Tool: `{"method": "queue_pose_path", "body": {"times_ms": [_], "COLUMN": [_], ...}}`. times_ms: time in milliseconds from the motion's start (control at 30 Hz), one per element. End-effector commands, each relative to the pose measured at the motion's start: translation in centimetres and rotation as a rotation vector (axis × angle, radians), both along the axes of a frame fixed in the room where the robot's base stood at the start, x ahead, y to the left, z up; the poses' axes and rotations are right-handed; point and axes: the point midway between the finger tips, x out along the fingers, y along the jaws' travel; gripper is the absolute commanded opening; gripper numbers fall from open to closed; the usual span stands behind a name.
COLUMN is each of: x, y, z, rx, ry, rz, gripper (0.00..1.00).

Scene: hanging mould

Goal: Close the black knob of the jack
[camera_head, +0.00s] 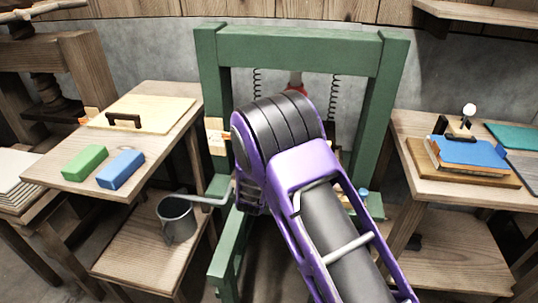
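A green press frame (300,50) stands upright in the middle, with coil springs (334,100) hanging inside it. A small red part (296,80), perhaps of the jack, shows just above my arm. My purple and black arm covers most of the space inside the frame. I cannot make out the jack's body or its black knob; they may be behind my arm. My gripper is hidden too, so I cannot see where its fingers are or whether they touch anything. A grey bar (205,201) sticks out at the frame's lower left.
The left table (60,165) holds a green block (84,162), a blue block (120,169) and a board with a black handle (124,120). A grey bucket (177,218) stands on the shelf below. The right table (440,185) holds a blue book (467,152) on a board.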

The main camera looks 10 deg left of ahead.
Motion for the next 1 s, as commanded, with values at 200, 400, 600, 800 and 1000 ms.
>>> {"method": "queue_pose_path", "body": {"times_ms": [200,400,600,800,1000], "x": [-0.05,-0.04,-0.04,-0.03,-0.02], "y": [0.1,0.1,0.1,0.07,0.04], "z": [0.01,0.06,0.06,0.05,0.03], "rx": [0.035,0.039,0.039,0.038,0.037], "ry": [0.003,0.003,0.003,0.003,0.002], "rz": [0.001,0.002,0.002,0.001,0.0], "gripper": [0.0,0.0,0.0,0.81,0.81]}}
